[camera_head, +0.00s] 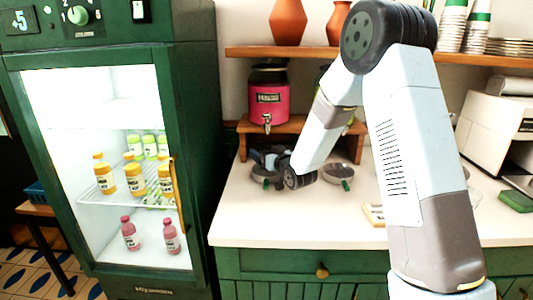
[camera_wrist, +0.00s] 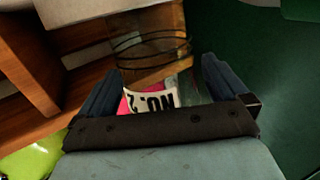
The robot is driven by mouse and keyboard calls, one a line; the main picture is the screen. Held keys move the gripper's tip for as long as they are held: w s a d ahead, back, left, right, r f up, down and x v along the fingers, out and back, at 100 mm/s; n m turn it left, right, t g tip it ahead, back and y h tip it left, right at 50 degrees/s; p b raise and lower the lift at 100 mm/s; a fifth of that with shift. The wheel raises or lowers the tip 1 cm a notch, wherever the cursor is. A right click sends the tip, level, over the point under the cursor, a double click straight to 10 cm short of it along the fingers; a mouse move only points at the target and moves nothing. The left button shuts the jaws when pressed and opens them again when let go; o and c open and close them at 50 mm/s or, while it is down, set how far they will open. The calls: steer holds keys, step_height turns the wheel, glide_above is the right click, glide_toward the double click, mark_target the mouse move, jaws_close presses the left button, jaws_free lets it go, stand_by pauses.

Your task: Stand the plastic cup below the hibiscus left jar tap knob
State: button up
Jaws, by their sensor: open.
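The pink hibiscus jar (camera_head: 269,100) stands on a raised wooden stand, with a dark lid and a light label. Its tap (camera_head: 267,123) points down at the front. My gripper (camera_head: 268,160) is low over the counter, below and close to this tap. In the wrist view my gripper (camera_wrist: 160,95) is open, one dark finger on each side. A clear, see-through shape with dark rings (camera_wrist: 150,45), apparently the plastic cup, shows beyond and between the fingers. Contact cannot be told.
The wooden stand (camera_head: 243,128) rises behind my gripper. A second round grey tray (camera_head: 337,170) with a green tag is to the right, partly beside my arm. The green fridge (camera_head: 190,100) bounds the counter (camera_head: 240,215) on the left. The counter's front is clear.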

steer(key=shift+r, duration=0.15)
steer(key=v, duration=1.2)
steer(key=s+d+r+m+g+h, duration=0.35)
steer(key=s+d+r+h, duration=0.35)
steer(key=s+d+r, duration=0.5)
steer(key=s+d+r+m+g, duration=0.1)
steer(key=s+d+g, duration=0.2)
steer(key=s, duration=0.8)
steer(key=s+d+r+m+g+h, duration=0.1)
steer(key=s+d+g, duration=0.2)
steer(key=s, duration=0.9)
steer(key=shift+r, duration=0.15)
